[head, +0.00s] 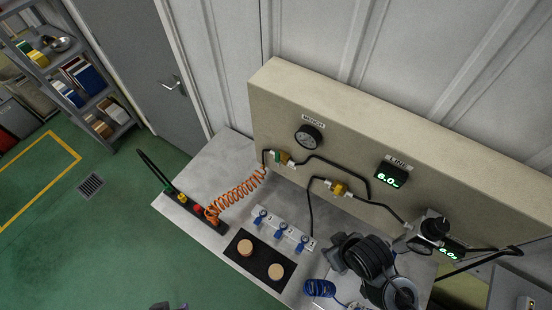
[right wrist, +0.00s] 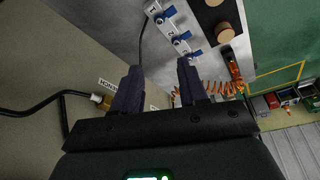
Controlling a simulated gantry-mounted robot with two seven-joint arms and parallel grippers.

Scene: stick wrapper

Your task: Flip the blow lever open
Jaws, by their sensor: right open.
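Three blue levers stand in a row on a pale manifold (head: 275,229) on the bench: one at the left (head: 261,215), one in the middle (head: 282,228), one at the right (head: 302,243). Their labels are too small to read, so I cannot tell which is the blow lever. The row also shows at the top of the right wrist view (right wrist: 181,37). My right gripper (right wrist: 157,75) is open and empty, its fingers apart from the levers. In the head view my right arm is right of the manifold. A small dark piece at the bottom edge may be my left gripper.
A black board (head: 259,258) with two round tan discs lies in front of the manifold. An orange coiled hose (head: 237,196) lies to the left, a blue coil (head: 319,288) to the right. A beige panel (head: 350,145) with gauge, displays and black hoses stands behind.

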